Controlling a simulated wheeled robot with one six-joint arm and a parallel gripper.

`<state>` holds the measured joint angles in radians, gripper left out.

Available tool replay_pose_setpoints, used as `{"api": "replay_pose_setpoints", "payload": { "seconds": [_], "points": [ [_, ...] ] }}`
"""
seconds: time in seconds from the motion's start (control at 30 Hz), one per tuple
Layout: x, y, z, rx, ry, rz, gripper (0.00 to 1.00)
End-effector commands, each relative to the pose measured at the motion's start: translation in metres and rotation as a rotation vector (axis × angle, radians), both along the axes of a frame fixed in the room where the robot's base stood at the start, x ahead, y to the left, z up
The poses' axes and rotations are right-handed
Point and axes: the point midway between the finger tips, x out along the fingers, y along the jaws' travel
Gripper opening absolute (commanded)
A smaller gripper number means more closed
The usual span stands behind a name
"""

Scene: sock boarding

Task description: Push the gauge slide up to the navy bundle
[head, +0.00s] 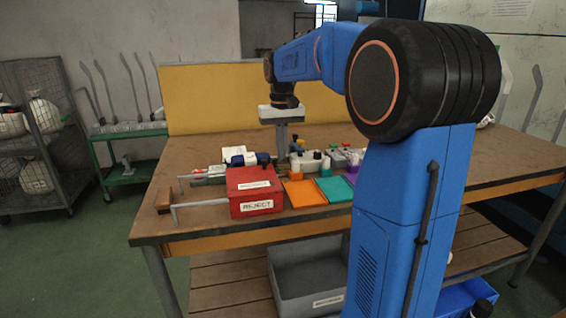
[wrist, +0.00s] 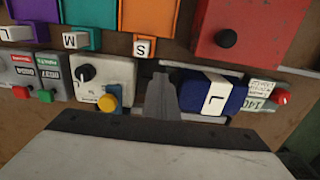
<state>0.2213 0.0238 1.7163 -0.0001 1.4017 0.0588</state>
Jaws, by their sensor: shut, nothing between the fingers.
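The navy bundle (wrist: 232,102) has a white band marked L and lies just right of my fingers in the wrist view. In the head view the navy bundle (head: 262,157) sits behind the red box. My gripper (wrist: 161,78) is shut and empty, pointing down at the bench beside the bundle's left end. In the head view my gripper (head: 282,150) stands just right of the bundle. A pale grey gauge bar (wrist: 195,68) runs along the bundle's edge. I cannot make out the gauge slide apart from my fingers, nor whether they touch it.
A red REJECT box (head: 255,200) stands in front of the bundle. An orange tray (head: 305,193) and a teal tray (head: 334,189) lie to its right. A control box (wrist: 118,72) with a black knob and yellow button is close left of my fingers.

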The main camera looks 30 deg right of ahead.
Motion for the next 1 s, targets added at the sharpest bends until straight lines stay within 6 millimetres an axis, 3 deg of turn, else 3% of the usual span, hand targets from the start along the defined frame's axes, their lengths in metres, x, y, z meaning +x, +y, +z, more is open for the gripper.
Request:
{"api": "replay_pose_setpoints", "payload": {
  "seconds": [0.6,1.0],
  "points": [
    [0.004,0.015,0.000,0.000,0.000,0.001,0.00],
    [0.004,0.014,0.000,0.001,0.000,0.000,0.00]
  ]
}}
